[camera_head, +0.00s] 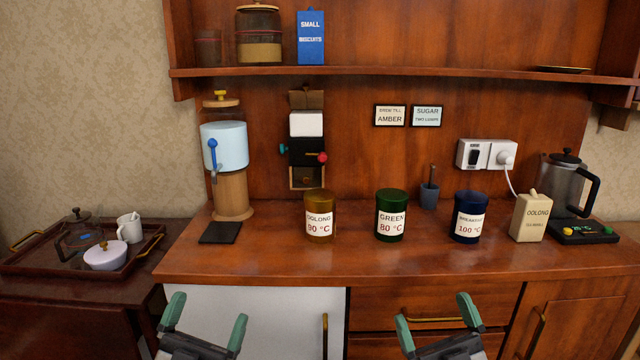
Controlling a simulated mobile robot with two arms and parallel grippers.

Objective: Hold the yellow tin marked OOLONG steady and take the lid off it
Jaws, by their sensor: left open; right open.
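The yellow tin marked OOLONG (319,231) stands upright on the wooden counter, left of the middle. Its label reads OOLONG 90 °C, and its dark yellow lid (319,197) is on top. My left gripper (206,322) is open and empty, low in the view in front of the counter, to the left of the tin and apart from it. My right gripper (436,312) is open and empty, also in front of the counter, to the right of the tin and apart from it.
A green tin (390,218) and a blue tin (468,222) stand to the right. A water dispenser (225,148) stands left. The counter front (400,262) is clear. A shelf (400,75) hangs above.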

